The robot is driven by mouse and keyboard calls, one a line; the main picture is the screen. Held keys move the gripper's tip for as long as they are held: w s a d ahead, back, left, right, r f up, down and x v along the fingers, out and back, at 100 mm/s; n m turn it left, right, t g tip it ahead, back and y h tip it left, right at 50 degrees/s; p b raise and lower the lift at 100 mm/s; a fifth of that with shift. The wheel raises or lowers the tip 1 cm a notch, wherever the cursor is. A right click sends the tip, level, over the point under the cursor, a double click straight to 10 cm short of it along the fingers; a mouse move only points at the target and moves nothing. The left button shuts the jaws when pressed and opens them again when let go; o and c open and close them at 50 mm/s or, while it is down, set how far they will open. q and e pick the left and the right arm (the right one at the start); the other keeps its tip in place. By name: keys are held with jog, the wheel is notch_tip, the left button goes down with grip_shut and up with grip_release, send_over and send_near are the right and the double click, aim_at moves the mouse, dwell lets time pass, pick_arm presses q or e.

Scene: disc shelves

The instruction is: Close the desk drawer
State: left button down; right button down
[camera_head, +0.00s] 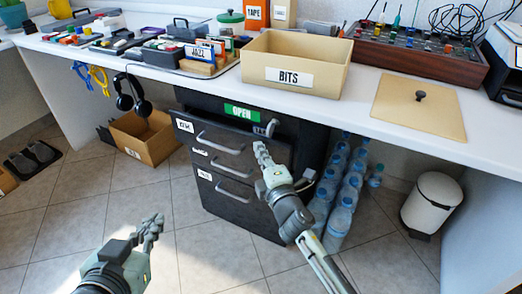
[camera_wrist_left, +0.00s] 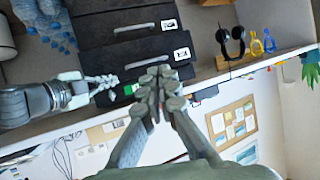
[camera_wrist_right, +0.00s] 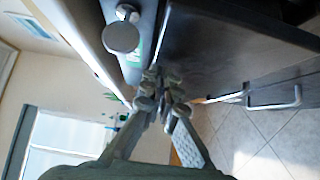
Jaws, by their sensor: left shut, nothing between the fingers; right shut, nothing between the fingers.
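A black drawer unit (camera_head: 225,190) with several metal handles stands under the white desk. A green OPEN label (camera_head: 242,112) and a grey knob (camera_wrist_right: 121,38) sit on a dark strip just below the desk edge.
The desk top (camera_head: 385,135) holds an open BITS box (camera_head: 308,80), a flat lid (camera_head: 420,102) and trays. Water bottles (camera_head: 340,215) stand right of the unit, a white bin (camera_head: 432,200) further right. A cardboard box (camera_head: 145,143) is at left. The front floor is clear.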

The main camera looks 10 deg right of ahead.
aim_at(271, 141)
jog(key=w+d, duration=0.1)
jog(key=w, duration=0.1)
jog(key=w+d, duration=0.2)
pick_arm(q)
jog(key=shift+s+a+f+g, duration=0.3)
jog(key=shift+a+f+g, duration=0.1)
jog(key=shift+a+f, duration=0.2)
pick_arm(e)
jog(key=shift+w+d+r, duration=0.1)
jog(key=shift+d+r, duration=0.05)
